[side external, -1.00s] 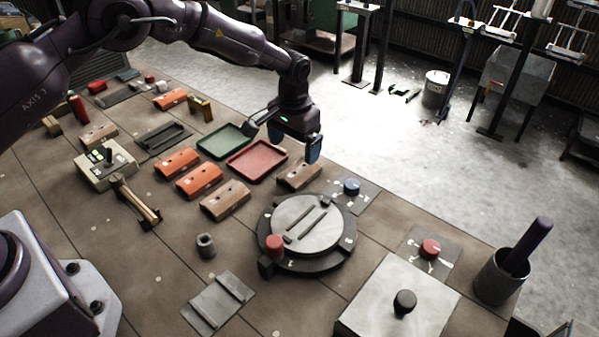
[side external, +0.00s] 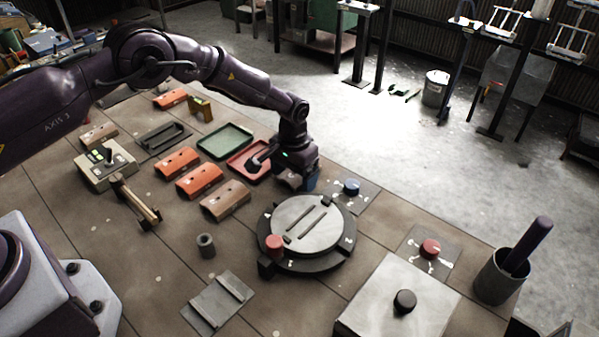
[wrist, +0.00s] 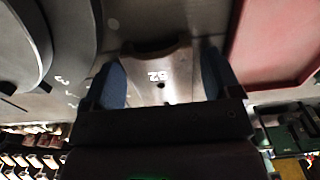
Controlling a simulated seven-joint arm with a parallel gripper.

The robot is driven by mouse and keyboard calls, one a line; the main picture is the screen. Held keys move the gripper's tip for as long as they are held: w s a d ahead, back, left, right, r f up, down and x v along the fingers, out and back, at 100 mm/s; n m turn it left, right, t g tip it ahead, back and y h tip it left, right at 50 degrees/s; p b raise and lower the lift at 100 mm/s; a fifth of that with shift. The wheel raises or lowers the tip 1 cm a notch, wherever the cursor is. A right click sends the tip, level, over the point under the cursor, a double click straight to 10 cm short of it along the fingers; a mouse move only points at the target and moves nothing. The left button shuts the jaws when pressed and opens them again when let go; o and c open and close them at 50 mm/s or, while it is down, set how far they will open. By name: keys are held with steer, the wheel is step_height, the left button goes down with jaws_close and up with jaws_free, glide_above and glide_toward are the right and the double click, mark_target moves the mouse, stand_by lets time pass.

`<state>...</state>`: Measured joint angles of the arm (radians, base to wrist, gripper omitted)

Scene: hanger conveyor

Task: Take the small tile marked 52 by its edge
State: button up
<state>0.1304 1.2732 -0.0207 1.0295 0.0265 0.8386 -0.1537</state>
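The small brown tile marked 52 (wrist: 158,62) is in the middle of the wrist view, its white number upside down there. My gripper (wrist: 160,84) is open, with one blue finger on each side of the tile. Whether the fingers touch its edges I cannot tell. In the side external view my gripper (side external: 308,184) is low at the table, and only part of the tile (side external: 287,181) shows beside it. The rest of the tile is hidden behind the gripper.
A red tray (side external: 240,170) lies close on one side of the tile and a round turntable (side external: 265,222) on the other. A blue button (side external: 351,187) stands to the right. Orange and brown tiles (side external: 225,201) lie to the left.

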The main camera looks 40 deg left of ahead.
steer(key=c, duration=0.8)
steer(key=shift+r, duration=0.1)
